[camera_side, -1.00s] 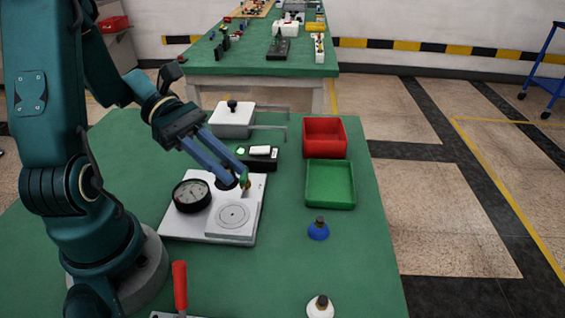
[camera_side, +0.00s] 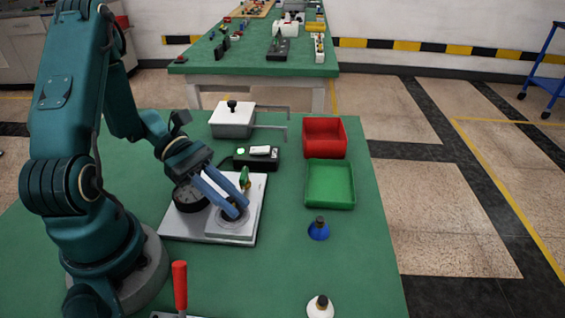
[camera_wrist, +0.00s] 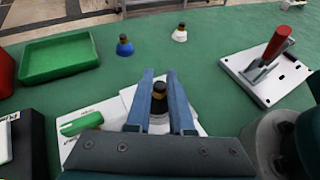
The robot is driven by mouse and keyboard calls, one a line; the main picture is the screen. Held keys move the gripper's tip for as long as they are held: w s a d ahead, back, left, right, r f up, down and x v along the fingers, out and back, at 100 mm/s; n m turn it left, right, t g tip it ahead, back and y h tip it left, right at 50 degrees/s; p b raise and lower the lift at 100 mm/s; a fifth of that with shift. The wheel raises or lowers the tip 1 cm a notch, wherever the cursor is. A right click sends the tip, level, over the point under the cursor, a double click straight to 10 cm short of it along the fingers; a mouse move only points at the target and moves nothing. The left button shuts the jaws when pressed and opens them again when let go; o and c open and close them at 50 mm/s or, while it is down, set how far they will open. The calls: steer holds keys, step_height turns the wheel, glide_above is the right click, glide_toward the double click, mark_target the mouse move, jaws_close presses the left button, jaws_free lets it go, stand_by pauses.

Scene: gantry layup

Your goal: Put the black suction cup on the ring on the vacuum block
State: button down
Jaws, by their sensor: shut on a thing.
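The vacuum block (camera_side: 254,200) is a pale plate with a dial gauge (camera_side: 185,197) and a raised square that carries the ring (camera_side: 229,231). My gripper (camera_side: 239,210) is low over the ring, and its fingers hide part of it. In the wrist view my gripper (camera_wrist: 160,82) is shut on the black suction cup (camera_wrist: 158,105), whose brass-and-black neck is between the fingers. The cup looks upright above the pale square. I cannot tell whether it touches the ring.
A green handle (camera_side: 244,179) stands close behind the fingers on the block. Blue (camera_side: 319,230) and white (camera_side: 320,306) suction cups stand to the right and front. Red (camera_side: 325,137) and green (camera_side: 331,184) trays, a black box (camera_side: 262,160) and a red-handled clamp (camera_side: 180,285) surround the block.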

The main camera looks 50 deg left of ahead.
steer(key=shift+f, duration=0.1)
steer(key=c, duration=0.8)
jaws_free()
